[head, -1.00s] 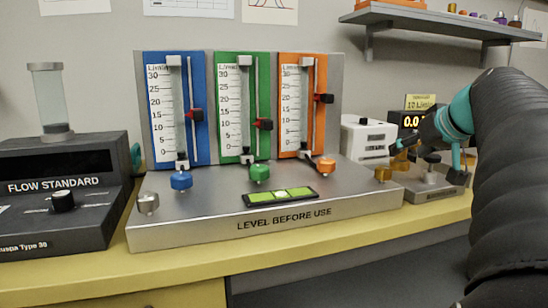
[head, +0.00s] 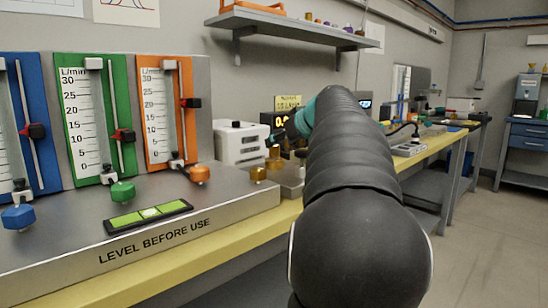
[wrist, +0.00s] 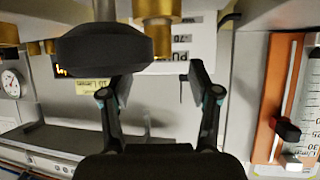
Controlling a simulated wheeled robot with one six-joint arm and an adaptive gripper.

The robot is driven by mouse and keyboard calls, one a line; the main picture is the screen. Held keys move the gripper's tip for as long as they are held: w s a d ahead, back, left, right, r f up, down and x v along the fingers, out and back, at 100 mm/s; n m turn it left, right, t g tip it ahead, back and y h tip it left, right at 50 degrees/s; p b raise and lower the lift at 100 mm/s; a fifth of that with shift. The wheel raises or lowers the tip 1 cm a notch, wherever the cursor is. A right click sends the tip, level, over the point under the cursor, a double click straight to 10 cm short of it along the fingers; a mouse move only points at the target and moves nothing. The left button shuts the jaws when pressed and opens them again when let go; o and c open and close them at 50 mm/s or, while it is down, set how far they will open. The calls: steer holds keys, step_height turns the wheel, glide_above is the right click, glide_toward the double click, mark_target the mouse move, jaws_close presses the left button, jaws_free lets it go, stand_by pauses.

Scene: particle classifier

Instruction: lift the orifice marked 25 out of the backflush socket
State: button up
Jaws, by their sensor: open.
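I cannot read a 25 on anything, so I cannot tell which piece is the orifice or where the backflush socket is. In the wrist view, which looks upside down, brass-coloured pieces (wrist: 157,34) are at the top. A dark rounded knob (wrist: 100,48) on a metal post is in front of my left finger's tip. My gripper (wrist: 160,80) is open, with nothing seen between its fingers.
A flowmeter panel with a steel base (head: 150,237) stands on the yellow bench (head: 225,247). A white box (head: 240,143) and a dark display (head: 282,121) are behind my arm's end. A shelf (head: 290,23) hangs above. Open floor (head: 490,245) lies at the right.

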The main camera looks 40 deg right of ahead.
mark_target(277, 146)
steer(key=x, duration=0.5)
steer(key=shift+s+f, duration=0.1)
steer(key=shift+f, duration=0.15)
jaws_close()
